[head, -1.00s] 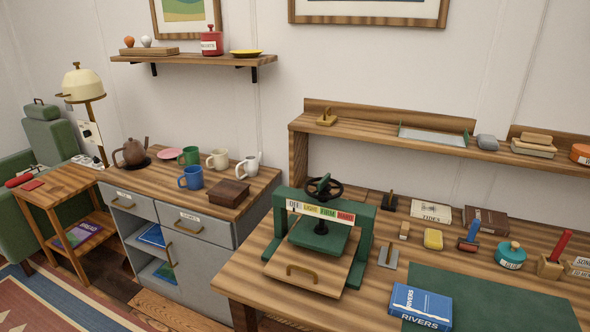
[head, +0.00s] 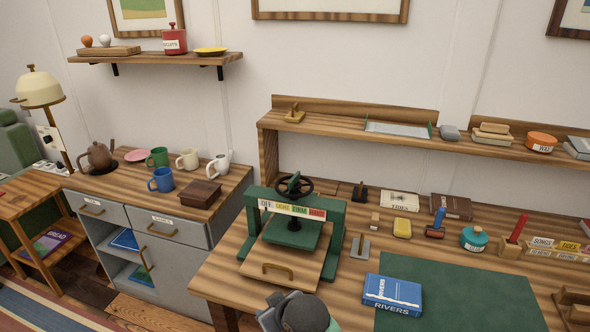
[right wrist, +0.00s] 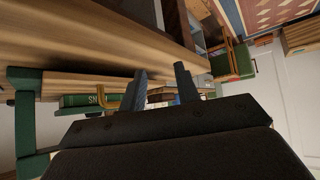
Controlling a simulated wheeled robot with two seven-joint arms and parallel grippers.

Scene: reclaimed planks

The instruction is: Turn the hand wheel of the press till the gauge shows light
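The green press (head: 336,240) stands on the wooden bench in the head view. Its dark hand wheel (head: 294,185) sits on top at the middle. The gauge (head: 292,208) is a strip across the front of the crossbeam, with white, yellow, green and red parts; its pointer is too small to read. My right gripper (right wrist: 163,85) shows two fingers standing apart with nothing between them in the right wrist view. Part of the press's green frame (right wrist: 25,115) is at the left there. A part of my arm shows below the press in the head view. My left gripper is out of view.
A blue book (head: 392,294) and a green mat (head: 460,300) lie right of the press. A stamp-like block (head: 359,247), a yellow sponge (head: 402,228) and several small tools stand near it. A shelf (head: 350,128) runs behind. A grey cabinet (head: 180,262) stands left.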

